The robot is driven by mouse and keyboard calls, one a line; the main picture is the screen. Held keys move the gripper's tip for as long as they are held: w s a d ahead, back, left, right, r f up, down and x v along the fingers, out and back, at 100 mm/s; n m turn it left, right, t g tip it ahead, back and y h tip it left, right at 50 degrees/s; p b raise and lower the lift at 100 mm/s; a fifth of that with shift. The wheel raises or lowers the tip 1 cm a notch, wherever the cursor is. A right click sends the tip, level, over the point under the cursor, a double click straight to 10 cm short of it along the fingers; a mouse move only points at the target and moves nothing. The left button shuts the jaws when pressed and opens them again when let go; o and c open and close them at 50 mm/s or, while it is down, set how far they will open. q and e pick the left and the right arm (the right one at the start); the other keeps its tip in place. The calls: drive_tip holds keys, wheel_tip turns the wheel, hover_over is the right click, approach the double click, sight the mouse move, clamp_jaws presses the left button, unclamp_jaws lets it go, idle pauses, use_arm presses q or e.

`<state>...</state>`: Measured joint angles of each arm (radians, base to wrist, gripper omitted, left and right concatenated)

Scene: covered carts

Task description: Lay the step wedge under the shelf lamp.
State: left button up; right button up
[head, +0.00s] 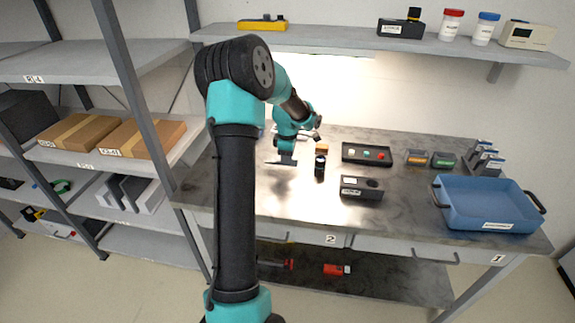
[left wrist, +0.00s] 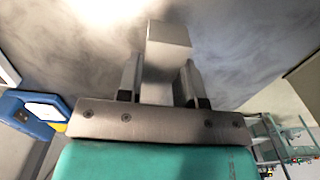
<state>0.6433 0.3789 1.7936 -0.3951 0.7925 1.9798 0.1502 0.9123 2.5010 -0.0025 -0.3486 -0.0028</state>
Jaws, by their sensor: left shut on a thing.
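My left gripper (left wrist: 160,85) is shut on a plain grey block, which I take to be the step wedge (left wrist: 168,48). The block sticks out past the fingertips over the grey bench top. In the head view my left gripper (head: 286,150) is low over the left part of the bench; the block is small there and I cannot tell whether it touches the top. The shelf lamp shows as a bright glow (head: 320,66) under the wall shelf, and a bright patch lies on the bench. My right gripper is out of view.
Close right of the gripper stand a dark cylinder (head: 320,166) and a small orange block (head: 322,148). A tray with coloured knobs (head: 367,154), a dark box (head: 361,187) and a blue tray (head: 488,220) are farther right. A blue-yellow device (left wrist: 35,112) is at the wrist view's left.

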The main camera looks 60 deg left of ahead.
use_arm(q)
drive_tip(key=shift+f, duration=1.7)
drive_tip(key=shift+f, duration=0.15)
drive_tip(key=o, duration=1)
wheel_tip(320, 180, up, 12)
drive_tip(key=shift+r, duration=0.15)
